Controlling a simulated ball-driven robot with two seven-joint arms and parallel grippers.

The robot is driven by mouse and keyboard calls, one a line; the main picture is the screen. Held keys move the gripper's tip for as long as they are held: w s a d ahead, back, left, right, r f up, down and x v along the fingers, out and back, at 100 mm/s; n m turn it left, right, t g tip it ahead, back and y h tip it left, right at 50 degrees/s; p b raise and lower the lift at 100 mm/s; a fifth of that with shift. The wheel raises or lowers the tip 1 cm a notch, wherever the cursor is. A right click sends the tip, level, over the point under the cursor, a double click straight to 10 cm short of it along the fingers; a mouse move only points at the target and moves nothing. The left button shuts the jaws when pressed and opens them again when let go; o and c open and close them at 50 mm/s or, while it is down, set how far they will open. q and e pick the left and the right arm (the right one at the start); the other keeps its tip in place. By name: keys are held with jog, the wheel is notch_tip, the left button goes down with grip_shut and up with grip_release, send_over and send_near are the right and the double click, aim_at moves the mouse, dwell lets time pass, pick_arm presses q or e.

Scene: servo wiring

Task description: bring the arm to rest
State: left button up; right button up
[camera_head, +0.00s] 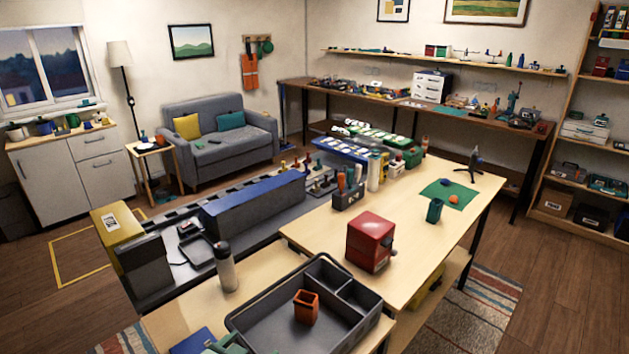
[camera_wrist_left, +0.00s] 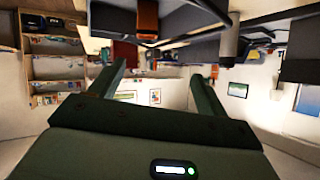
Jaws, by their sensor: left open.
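My left gripper (camera_wrist_left: 157,70) shows in the left wrist view, its two dark green fingers apart with nothing between them. That view is upside down, with the room's far wall and shelves behind the fingers. In the head view a small green part shows at the bottom edge beside the grey tray (camera_head: 262,312); I cannot tell whether it is my gripper. My right gripper is in neither view. An orange-red square cup (camera_head: 306,307) stands in the tray's large compartment.
A grey bottle (camera_head: 225,267) stands left of the tray. A red box (camera_head: 370,242) with a crank stands behind it on the wooden table (camera_head: 420,255). A green cup (camera_head: 434,211) and a green mat (camera_head: 440,190) are farther back. The table between red box and mat is partly bare.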

pick_arm(q)
jog(key=s+a+r+m+g+y, duration=0.2)
jog(key=s+a+g+y, duration=0.45)
jog(key=s+a, duration=1.2)
jog(key=s+d+f+g+h+b, duration=0.1)
jog(key=s+d+f+b, duration=0.1)
jog(key=f, duration=0.9)
jog(key=s+d+f+b, duration=0.2)
jog(key=f, duration=0.8)
jog(key=s+d+f+g+h+b, duration=0.1)
jog(key=s+d+f, duration=0.15)
jog(key=f, duration=0.85)
jog(key=s+f+n+g+h+b, duration=0.1)
jog(key=s+f+b, duration=0.4)
jog(key=s+f, duration=1.4)
jog(key=shift+a+f+n+g, duration=0.15)
jog(key=shift+f+n+g, duration=0.25)
jog(key=shift+n+g, duration=0.65)
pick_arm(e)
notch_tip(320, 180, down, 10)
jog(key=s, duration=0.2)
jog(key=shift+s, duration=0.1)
